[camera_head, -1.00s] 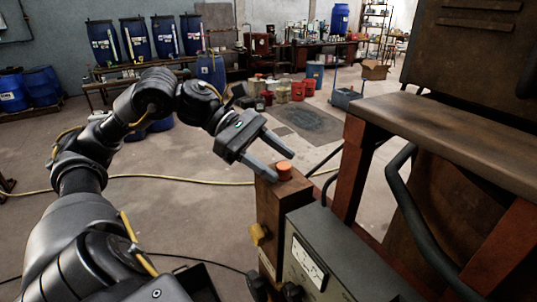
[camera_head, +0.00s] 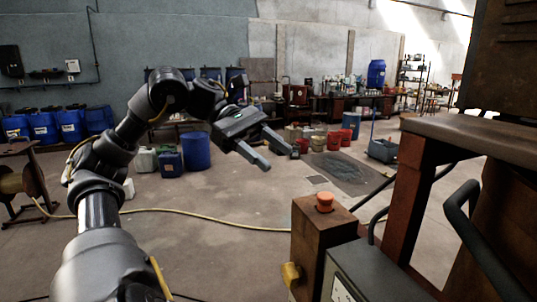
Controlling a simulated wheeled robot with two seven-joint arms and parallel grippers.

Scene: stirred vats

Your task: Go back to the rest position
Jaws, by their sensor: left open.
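My left gripper (camera_head: 278,155) is open and empty, raised in the air in the middle of the view. Its two fingers point right and down, apart from anything. My left arm rises from the bottom left and bends over to it. An orange button (camera_head: 324,201) sits on top of a rusty brown box (camera_head: 318,238), below and to the right of the gripper. A yellow knob (camera_head: 291,274) is on the box's left side. My right gripper is not in view.
A grey panel box (camera_head: 375,268) and a rusty frame with a brown ledge (camera_head: 480,138) fill the right side. A yellow hose (camera_head: 215,217) lies on the floor. Blue barrels (camera_head: 196,151), buckets (camera_head: 333,140) and a blue cart (camera_head: 383,150) stand farther back. Open floor lies between.

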